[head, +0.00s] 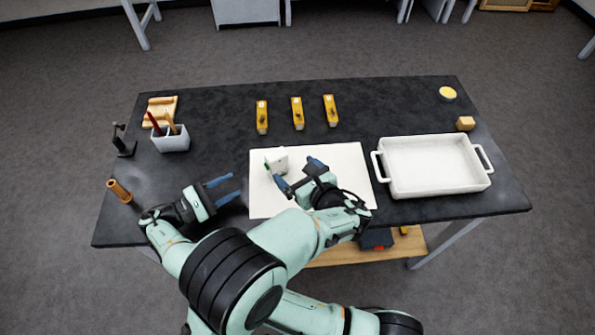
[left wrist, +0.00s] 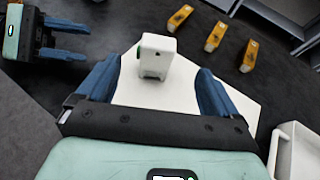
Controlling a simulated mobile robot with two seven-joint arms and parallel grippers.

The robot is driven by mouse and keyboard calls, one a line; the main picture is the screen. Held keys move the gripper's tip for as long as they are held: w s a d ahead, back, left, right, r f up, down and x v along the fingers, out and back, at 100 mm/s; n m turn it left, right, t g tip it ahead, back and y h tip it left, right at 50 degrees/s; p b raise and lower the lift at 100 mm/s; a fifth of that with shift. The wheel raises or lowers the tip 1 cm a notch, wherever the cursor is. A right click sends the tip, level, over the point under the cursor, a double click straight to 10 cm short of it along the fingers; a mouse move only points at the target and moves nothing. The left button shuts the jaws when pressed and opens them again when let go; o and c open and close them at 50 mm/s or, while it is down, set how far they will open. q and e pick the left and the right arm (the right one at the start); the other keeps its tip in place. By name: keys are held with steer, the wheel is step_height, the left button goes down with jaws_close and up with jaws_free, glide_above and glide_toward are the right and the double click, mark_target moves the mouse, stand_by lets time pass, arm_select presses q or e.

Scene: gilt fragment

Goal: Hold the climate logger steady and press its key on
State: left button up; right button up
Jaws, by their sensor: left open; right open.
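The climate logger (head: 277,160) is a small white box standing upright on a white sheet (head: 345,165), with a green patch on its left side. It also shows in the left wrist view (left wrist: 157,54), beyond and between my left fingertips. My left gripper (head: 299,173) is open and empty, with its blue fingers pointing at the logger and apart from it. My right gripper (head: 236,185) is open and empty to the left of the sheet; it also shows at the left of the left wrist view (left wrist: 87,42). I cannot make out the key clearly.
A white tray (head: 390,188) with handles stands right of the sheet. A pen cup (head: 171,143), a dark stand (head: 123,142) and a copper-coloured cylinder (head: 119,190) are at the left. The table between cup and sheet is clear.

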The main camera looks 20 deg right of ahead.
mark_target(277, 155)
arm_select(q)
steer(key=x, duration=1.3)
steer(key=shift+w+a, duration=0.1)
steer(key=shift+w, duration=0.05)
steer(key=c, duration=1.1)
arm_select(e)
jaws_close()
stand_by(2.4)
